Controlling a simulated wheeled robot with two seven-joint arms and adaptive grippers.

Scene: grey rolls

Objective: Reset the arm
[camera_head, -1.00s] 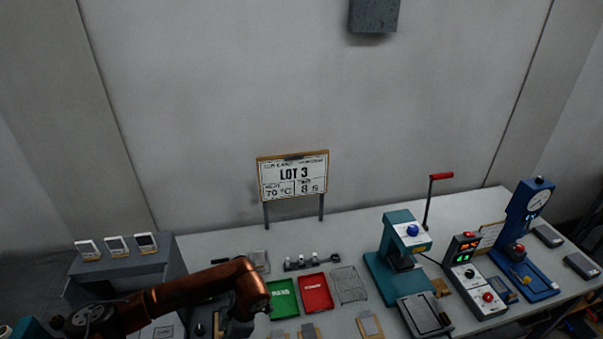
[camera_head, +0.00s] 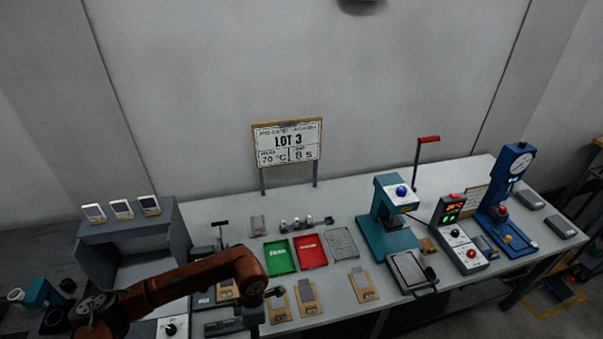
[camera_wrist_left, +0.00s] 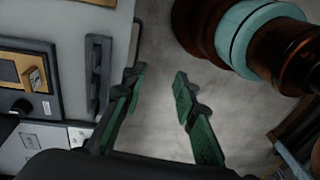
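My left arm (camera_head: 195,280), copper-coloured, comes in from the lower left over the front left of the bench and bends downward. In the left wrist view my left gripper (camera_wrist_left: 160,84) has two green-padded fingers standing apart with nothing between them. Pale floor shows through the gap, and the bench edge with its fittings lies to the left of the fingers. In the head view the arm hides part of the bench, and the fingertips cannot be made out. My right arm and gripper are not in view.
The bench holds a green tray (camera_head: 279,257), a red tray (camera_head: 310,252), a wire rack (camera_head: 342,243), a teal press (camera_head: 388,235), a control box (camera_head: 460,236) and a blue gauge stand (camera_head: 508,205). A LOT 3 sign (camera_head: 287,143) stands behind. A grey shelf unit (camera_head: 135,240) is at left.

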